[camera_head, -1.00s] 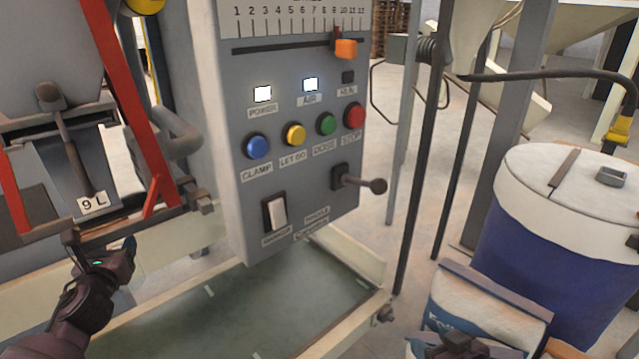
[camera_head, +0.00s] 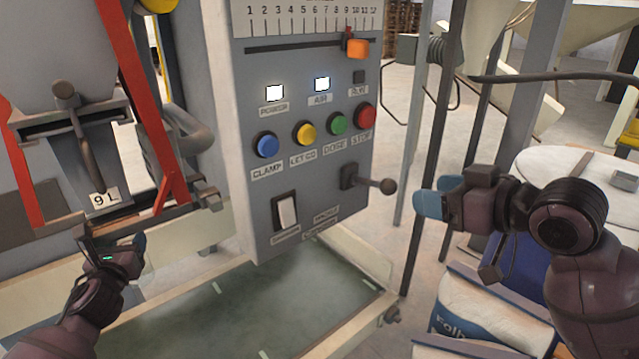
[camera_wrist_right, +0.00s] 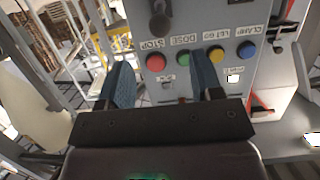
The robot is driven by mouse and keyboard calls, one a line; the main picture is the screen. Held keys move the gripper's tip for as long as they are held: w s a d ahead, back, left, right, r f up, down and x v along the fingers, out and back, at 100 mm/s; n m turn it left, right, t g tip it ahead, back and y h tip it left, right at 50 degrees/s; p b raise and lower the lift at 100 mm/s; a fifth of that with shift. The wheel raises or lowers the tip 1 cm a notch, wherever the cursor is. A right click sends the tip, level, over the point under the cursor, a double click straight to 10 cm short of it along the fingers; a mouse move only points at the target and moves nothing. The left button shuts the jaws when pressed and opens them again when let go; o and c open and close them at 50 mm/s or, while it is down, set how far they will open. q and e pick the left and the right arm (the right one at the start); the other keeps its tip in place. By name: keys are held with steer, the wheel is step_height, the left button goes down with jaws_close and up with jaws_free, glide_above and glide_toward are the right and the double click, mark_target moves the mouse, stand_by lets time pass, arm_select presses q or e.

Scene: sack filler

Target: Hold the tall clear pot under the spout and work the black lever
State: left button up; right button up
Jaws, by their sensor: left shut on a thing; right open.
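A black lever with a round knob (camera_head: 388,186) sticks out of the control panel's lower right. It also shows at the top of the right wrist view (camera_wrist_right: 159,20). My right gripper (camera_head: 430,203) is open and empty, just right of the knob and apart from it. Its blue fingers (camera_wrist_right: 163,82) are spread in the wrist view. My left gripper (camera_head: 122,245) is at the lower left, below the spout (camera_head: 90,165) marked 9 L. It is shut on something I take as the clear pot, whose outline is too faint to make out. A second dark handle (camera_head: 78,125) hangs on the spout.
The grey control panel (camera_head: 300,225) carries blue, yellow, green and red buttons and an orange slider (camera_head: 357,48). A green-floored tray (camera_head: 230,310) lies below it. A blue-white sack (camera_head: 490,315) and a pale-topped drum (camera_head: 570,160) stand right. Posts rise behind the lever.

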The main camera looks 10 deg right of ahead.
mark_target(395, 188)
steer(key=shift+x, duration=4.9)
steer(key=c, duration=0.7)
